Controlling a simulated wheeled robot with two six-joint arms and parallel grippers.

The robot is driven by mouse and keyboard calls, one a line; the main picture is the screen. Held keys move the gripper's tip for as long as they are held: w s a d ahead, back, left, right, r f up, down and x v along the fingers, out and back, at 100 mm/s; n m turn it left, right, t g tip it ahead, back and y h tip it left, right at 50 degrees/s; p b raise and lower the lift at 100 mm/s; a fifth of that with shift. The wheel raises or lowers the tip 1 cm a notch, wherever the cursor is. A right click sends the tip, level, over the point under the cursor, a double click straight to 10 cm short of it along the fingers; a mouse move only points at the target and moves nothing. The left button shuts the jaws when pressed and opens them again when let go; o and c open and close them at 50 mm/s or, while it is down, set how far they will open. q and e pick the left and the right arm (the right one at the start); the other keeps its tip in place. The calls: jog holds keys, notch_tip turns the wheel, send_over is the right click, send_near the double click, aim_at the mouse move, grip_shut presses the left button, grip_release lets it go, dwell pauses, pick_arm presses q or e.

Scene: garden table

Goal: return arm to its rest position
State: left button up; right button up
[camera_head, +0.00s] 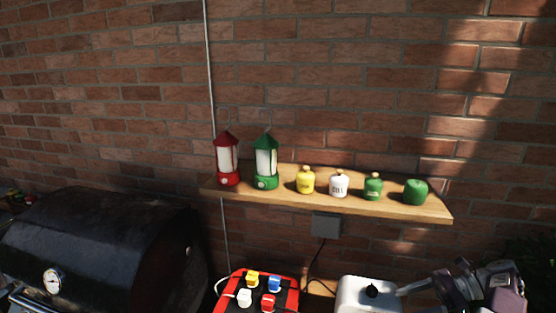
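My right arm comes in at the lower right corner, and its dark gripper (452,287) is low in the picture, right of a white appliance with a black knob (371,291). A pale bar reaches from the appliance's side towards the gripper; I cannot tell whether they touch. The fingertips are too small and dark to show whether they are open or shut. The gripper is below and in front of the wooden shelf. My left gripper is not in view.
The wooden shelf (330,204) holds a red lantern (228,160), a green lantern (266,160) and several small canisters. A red box (289,301) with coloured items stands left of the appliance. A black grill (105,245) fills the lower left. The brick wall is behind.

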jog(key=w+a+r+n+g+h, duration=0.1)
jog(key=a+r+n+g, duration=0.1)
jog(key=a+r, duration=0.5)
jog(key=a+r+n+g+h, duration=0.1)
jog(key=a+r+n+g, duration=0.15)
jog(key=a, duration=0.85)
jog(key=s+a+f+n+h, duration=0.1)
jog(key=s+a+n+h, duration=0.25)
jog(key=s+a, duration=0.35)
jog(key=s+f+n+h, duration=0.55)
jog(key=s+f, duration=0.25)
jog(key=s, duration=0.2)
jog(key=d+f+n+t+h, duration=0.1)
jog(key=d+f+n+t, duration=0.2)
jog(key=f+n, duration=0.2)
jog(key=shift+w+d, duration=0.2)
jog(key=shift+d, duration=0.1)
